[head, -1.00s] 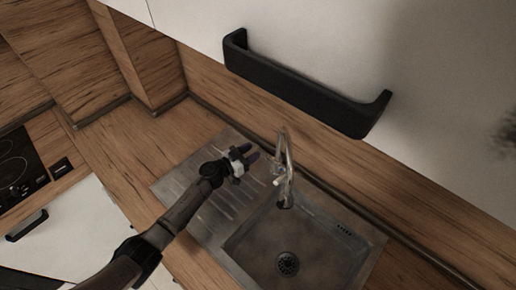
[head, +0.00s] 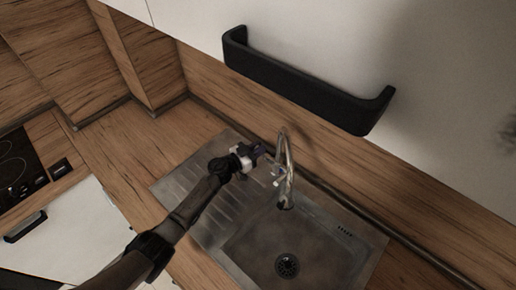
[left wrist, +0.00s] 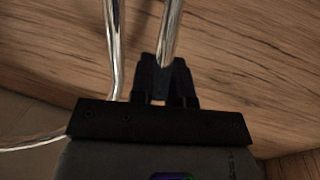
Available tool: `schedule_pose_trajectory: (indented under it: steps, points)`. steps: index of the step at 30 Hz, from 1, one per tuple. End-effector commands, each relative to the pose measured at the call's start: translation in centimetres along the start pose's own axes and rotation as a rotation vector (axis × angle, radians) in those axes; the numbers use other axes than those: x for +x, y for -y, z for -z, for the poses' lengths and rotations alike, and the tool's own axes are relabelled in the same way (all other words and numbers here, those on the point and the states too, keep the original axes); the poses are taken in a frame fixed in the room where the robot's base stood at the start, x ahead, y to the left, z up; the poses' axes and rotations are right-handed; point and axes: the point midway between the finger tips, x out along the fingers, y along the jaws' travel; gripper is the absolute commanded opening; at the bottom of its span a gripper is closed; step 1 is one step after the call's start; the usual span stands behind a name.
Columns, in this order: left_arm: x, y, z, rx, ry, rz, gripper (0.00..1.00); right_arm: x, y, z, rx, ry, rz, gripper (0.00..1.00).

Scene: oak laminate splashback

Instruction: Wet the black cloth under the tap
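The chrome tap (head: 289,165) stands at the back edge of the steel sink (head: 330,262), its spout hanging over the basin. My left gripper (head: 260,151) is just left of the tap, above the drainer. In the left wrist view its two dark fingers (left wrist: 166,82) sit close together, in line with a chrome pipe of the tap (left wrist: 168,32). I cannot tell whether they touch the pipe or how far they are closed. The black cloth is not seen in any view. My right gripper is not in view.
A white cabinet door with a large black handle (head: 300,88) hangs above the tap. The ribbed drainer (head: 190,180) is bare. A hob (head: 18,168) lies at the left. The wooden counter (head: 135,145) between is clear.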

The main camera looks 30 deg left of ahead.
Motion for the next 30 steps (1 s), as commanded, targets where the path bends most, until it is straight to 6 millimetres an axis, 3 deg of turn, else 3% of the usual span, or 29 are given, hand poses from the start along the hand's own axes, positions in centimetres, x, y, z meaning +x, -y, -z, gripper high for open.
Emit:
schedule_pose_trajectory:
  steps: [5, 14, 22, 30]
  points:
    - [0.0, 0.0, 0.0, 0.000, 0.000, 0.000, 0.00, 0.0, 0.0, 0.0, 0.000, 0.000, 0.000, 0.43]
    - [0.0, 0.0, -0.1, 0.000, 0.000, 0.000, 0.00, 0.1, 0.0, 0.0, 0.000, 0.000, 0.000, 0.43]
    - [-0.8, -0.2, -1.1, 0.014, -0.085, -0.004, 0.00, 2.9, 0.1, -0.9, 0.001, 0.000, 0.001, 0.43]
    - [-1.2, -0.2, -0.7, 0.025, -0.122, -0.001, 0.00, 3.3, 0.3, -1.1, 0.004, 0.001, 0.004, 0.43]
